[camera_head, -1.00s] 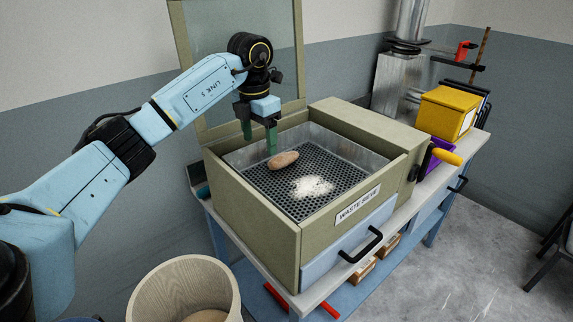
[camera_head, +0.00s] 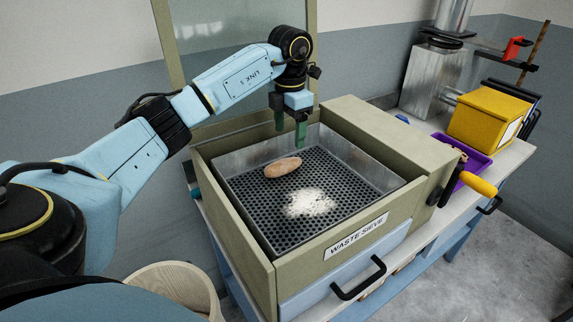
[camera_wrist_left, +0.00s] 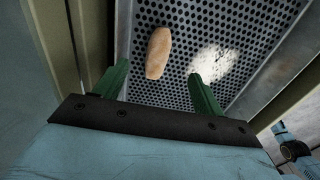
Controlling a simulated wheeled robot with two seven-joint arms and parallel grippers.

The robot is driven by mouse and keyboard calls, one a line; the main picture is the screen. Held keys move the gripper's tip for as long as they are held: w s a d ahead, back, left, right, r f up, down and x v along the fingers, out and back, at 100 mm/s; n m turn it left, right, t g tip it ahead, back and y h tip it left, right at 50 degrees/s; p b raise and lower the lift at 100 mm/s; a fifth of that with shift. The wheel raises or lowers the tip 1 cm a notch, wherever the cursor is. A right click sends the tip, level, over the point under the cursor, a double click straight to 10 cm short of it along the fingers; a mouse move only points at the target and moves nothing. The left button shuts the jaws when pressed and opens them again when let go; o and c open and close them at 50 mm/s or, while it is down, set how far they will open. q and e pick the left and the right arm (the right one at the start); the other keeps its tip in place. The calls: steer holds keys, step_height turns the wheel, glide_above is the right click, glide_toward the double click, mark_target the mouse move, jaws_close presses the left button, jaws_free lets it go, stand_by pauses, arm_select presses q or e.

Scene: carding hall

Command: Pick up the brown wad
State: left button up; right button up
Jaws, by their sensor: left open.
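The brown wad (camera_head: 283,167) is an oblong tan-brown lump lying on the dark perforated screen of the waste sieve (camera_head: 262,275). My left gripper (camera_head: 290,135) is open and empty, pointing down over the back part of the sieve, behind the wad in the head view. In the left wrist view, the wad (camera_wrist_left: 159,52) lies beyond the two green fingertips (camera_wrist_left: 160,82), between their lines, and the fingers do not touch it. My right gripper is not in view.
A white fluffy pile (camera_head: 311,202) lies on the screen beside the wad. The sieve's raised lid (camera_head: 235,40) stands behind. A yellow box (camera_head: 487,116) and a purple tray (camera_head: 474,160) are on the bench at right. A wooden bin (camera_head: 175,285) stands at front left.

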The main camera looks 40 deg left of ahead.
mark_target(289, 158)
arm_select(q)
step_height(289, 158, down, 10)
steer(key=shift+w+a+r, duration=0.1)
steer(key=shift+a+r, duration=0.05)
stand_by(0.3)
steer(key=c, duration=1.1)
